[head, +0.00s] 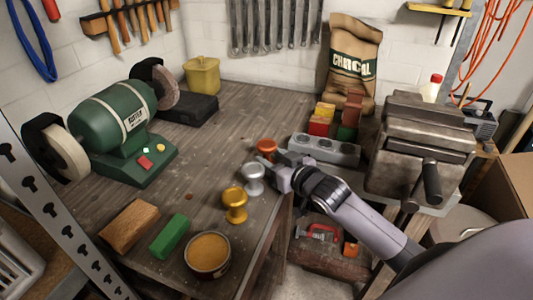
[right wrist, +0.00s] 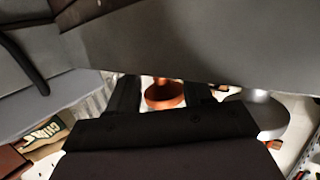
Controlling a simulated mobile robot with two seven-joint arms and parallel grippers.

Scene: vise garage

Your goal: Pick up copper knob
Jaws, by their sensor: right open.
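The copper knob (head: 266,147) stands on the wooden workbench near its right side, partly hidden behind my right gripper. My right gripper (head: 268,165) is open and its fingers reach over the bench from the right, close to the copper knob. In the right wrist view the copper knob (right wrist: 165,94) appears between the two dark fingers, with its upper part cut off by my own arm. I cannot tell whether the fingers touch it. My left gripper is not in view.
A silver knob (head: 253,180) stands just in front of the gripper, and a gold knob (head: 235,205) stands nearer. A grey block with round holes (head: 325,149) and a vise (head: 420,145) are to the right. A round tin (head: 208,255) and green block (head: 170,236) lie in front.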

